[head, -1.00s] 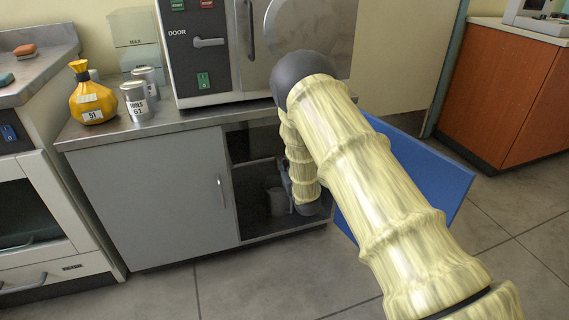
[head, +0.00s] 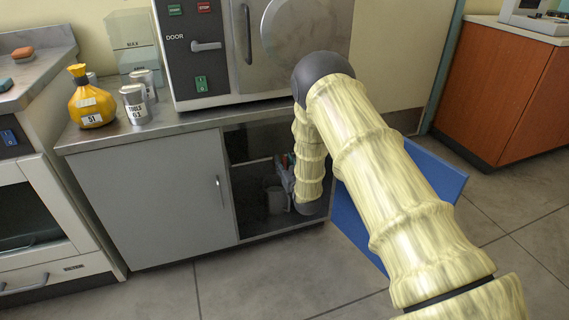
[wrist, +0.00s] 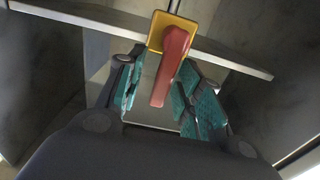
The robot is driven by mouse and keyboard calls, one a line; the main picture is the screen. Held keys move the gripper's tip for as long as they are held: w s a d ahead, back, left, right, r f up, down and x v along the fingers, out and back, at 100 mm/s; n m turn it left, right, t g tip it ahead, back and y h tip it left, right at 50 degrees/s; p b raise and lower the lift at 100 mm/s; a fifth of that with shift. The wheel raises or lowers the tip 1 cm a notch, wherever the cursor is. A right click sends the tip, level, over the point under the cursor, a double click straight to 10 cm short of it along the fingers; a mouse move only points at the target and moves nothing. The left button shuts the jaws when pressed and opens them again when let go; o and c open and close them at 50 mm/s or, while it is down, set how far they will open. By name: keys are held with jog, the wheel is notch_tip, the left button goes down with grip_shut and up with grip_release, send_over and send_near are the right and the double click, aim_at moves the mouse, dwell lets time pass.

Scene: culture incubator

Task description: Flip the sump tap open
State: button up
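The sump tap shows in the wrist view as a red lever (wrist: 171,65) on a yellow square plate (wrist: 157,30). The lever runs from the plate down the picture, slightly to the left. My gripper (wrist: 160,92) is open, with one teal-padded finger on each side of the lever. A gap shows on the left; on the right the pad is close to the lever, and I cannot tell whether they touch. In the head view, my gripper (head: 285,175) is inside the open cabinet (head: 240,165), partly hidden by my arm.
A grey mug-like vessel (head: 277,201) stands on the cabinet floor below my gripper. A blue panel (head: 430,175) stands right of the opening, and a closed grey door (head: 150,195) is on the left. A pale bar (wrist: 90,20) crosses behind the tap.

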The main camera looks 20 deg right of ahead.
jog(key=shift+s, duration=0.15)
jog(key=s, duration=1.1)
jog(key=shift+s+d, duration=0.2)
jog(key=shift+s, duration=0.15)
jog(key=shift+f, duration=0.1)
jog(key=s+a+f+g, duration=0.2)
jog(key=s+f+g, duration=0.7)
jog(key=s+f, duration=1.05)
jog(key=s+a+f+g, duration=0.15)
jog(key=s+g, duration=0.35)
jog(key=s, duration=1.1)
jog(key=s+a+f+g, duration=0.15)
jog(key=s+g, duration=0.25)
jog(key=s, duration=1.3)
notch_tip(320, 180, up, 35)
jog(key=p, duration=3.5)
jog(key=shift+w+a+m+h, duration=0.3)
jog(key=shift+w+a, duration=0.05)
jog(key=shift+a, duration=0.05)
